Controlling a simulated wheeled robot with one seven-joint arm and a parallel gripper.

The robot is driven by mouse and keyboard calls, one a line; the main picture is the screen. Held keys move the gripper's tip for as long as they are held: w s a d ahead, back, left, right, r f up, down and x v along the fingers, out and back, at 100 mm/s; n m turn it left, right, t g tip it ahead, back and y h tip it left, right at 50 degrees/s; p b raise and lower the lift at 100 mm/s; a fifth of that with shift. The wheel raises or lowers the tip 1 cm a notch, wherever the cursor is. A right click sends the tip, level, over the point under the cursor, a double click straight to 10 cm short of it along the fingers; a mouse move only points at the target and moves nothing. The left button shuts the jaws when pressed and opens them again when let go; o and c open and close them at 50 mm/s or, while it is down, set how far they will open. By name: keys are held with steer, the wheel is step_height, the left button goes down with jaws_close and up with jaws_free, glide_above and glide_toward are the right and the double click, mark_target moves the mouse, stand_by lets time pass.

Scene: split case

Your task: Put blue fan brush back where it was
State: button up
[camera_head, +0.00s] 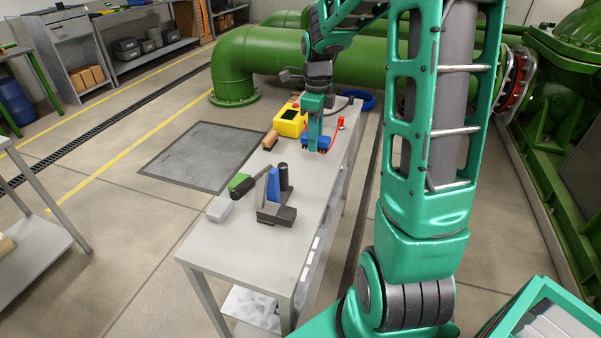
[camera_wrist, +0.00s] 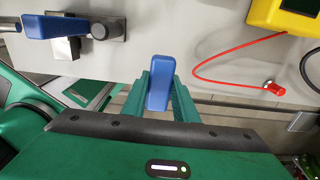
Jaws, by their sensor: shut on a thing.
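My gripper (camera_head: 314,124) is over the far part of the grey bench, its green fingers pointing down. In the wrist view the fingers (camera_wrist: 161,98) are shut on a blue block-like part (camera_wrist: 160,84), which I take to be the blue fan brush. It also shows in the head view (camera_head: 317,142), low between the fingers, close to the bench top; I cannot tell whether it touches. Its lower end is hidden in the wrist view.
On the bench (camera_head: 230,246) a yellow box (camera_head: 290,122) is just left of my gripper. A wooden-handled brush (camera_head: 270,138) lies nearby, a red clip (camera_head: 340,123) right. Green (camera_head: 240,182) and light grey (camera_head: 219,209) blocks lie nearer.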

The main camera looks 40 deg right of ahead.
mark_target(310, 175)
steer(key=shift+w+a, duration=0.15)
steer(key=shift+a, duration=0.3)
steer(key=shift+f, duration=5)
steer(key=o, duration=1)
steer(key=shift+c, duration=0.2)
